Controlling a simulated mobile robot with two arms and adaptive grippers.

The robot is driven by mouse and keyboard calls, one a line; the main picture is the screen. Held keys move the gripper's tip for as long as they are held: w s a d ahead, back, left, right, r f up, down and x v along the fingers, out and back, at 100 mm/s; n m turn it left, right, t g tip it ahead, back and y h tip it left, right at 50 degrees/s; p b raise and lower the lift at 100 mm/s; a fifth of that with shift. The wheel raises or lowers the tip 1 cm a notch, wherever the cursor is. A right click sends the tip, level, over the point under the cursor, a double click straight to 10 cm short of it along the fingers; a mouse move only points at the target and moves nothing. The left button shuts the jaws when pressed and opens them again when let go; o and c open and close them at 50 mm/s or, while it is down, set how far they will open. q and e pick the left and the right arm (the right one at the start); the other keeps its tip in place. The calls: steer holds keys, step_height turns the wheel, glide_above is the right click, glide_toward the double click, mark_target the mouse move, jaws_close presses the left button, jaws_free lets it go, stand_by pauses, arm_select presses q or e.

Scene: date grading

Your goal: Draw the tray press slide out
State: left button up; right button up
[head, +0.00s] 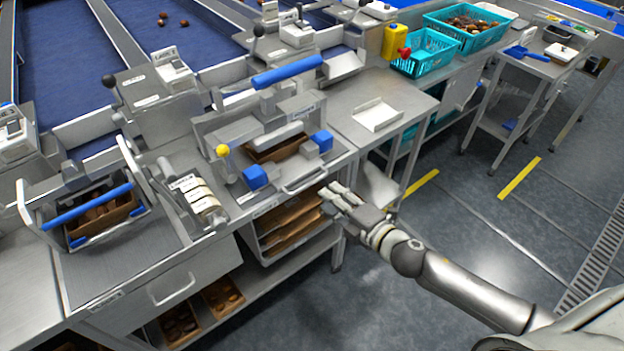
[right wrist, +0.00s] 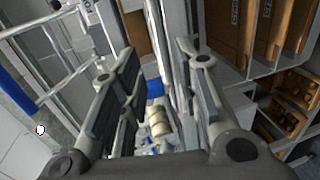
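The tray press (head: 235,130) stands on the steel bench, with a long blue lever handle (head: 287,72) raised above it. A brown tray (head: 280,147) lies in it under a pale pressing bar. Two blue blocks (head: 255,178) sit on its front part. A metal pull handle (head: 305,184) juts from the slide's front edge. My right gripper (head: 338,197) is just right of and below this handle, apart from it. Its fingers are spread in the right wrist view (right wrist: 150,65), with nothing clearly held. Metal rods (right wrist: 45,95) show left of the fingers there. My left gripper is not in view.
Brown trays (head: 290,222) fill a rack under the press. A blue-handled carrier (head: 95,215) and label rolls (head: 203,199) stand to the left. A side table (head: 385,112) holds a white tray (head: 377,115). Teal crates (head: 428,50) stand behind. Floor before the bench is open.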

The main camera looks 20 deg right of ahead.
mark_target(312, 183)
steer(key=p+x, duration=0.1)
steer(key=x, duration=0.8)
steer(key=shift+c, duration=0.3)
jaws_close()
